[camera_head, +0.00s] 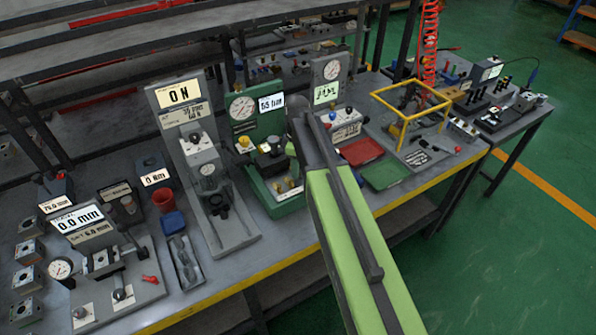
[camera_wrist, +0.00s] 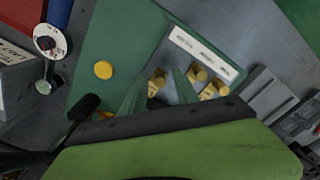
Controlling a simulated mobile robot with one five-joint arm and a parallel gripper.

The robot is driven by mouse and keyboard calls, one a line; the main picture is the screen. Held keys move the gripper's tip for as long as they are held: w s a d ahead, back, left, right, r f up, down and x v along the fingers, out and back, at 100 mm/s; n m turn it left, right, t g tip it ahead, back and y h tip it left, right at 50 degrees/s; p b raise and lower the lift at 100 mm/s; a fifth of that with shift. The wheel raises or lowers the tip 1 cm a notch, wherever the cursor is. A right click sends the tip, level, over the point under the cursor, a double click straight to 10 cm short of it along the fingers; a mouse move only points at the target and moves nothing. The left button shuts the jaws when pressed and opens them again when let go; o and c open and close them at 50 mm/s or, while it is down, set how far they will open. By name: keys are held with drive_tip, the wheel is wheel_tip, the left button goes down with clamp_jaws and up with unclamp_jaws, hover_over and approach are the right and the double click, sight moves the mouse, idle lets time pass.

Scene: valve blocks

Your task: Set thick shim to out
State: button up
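The green gauge station (camera_head: 268,140) stands mid-bench in the head view, with small brass pieces (camera_head: 288,186) on its base. In the wrist view its green base (camera_wrist: 118,42) carries several brass knobs (camera_wrist: 197,74) beside a white label strip (camera_wrist: 205,52). I cannot read the label or tell which piece is the thick shim. My gripper (camera_wrist: 162,82) has two green fingers spread apart, pointing at the knobs. One brass knob (camera_wrist: 157,77) shows between the fingers, with no clear contact. In the head view my arm hides the gripper.
A grey press (camera_head: 205,170) stands left of the green station. Red (camera_head: 361,151) and green trays (camera_head: 386,173) and a yellow frame (camera_head: 409,92) lie to the right. In the wrist view a yellow button (camera_wrist: 103,69) and a black knob (camera_wrist: 84,106) are close by.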

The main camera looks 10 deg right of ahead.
drive_tip(key=shift+r, duration=0.1)
clamp_jaws()
idle(1.2)
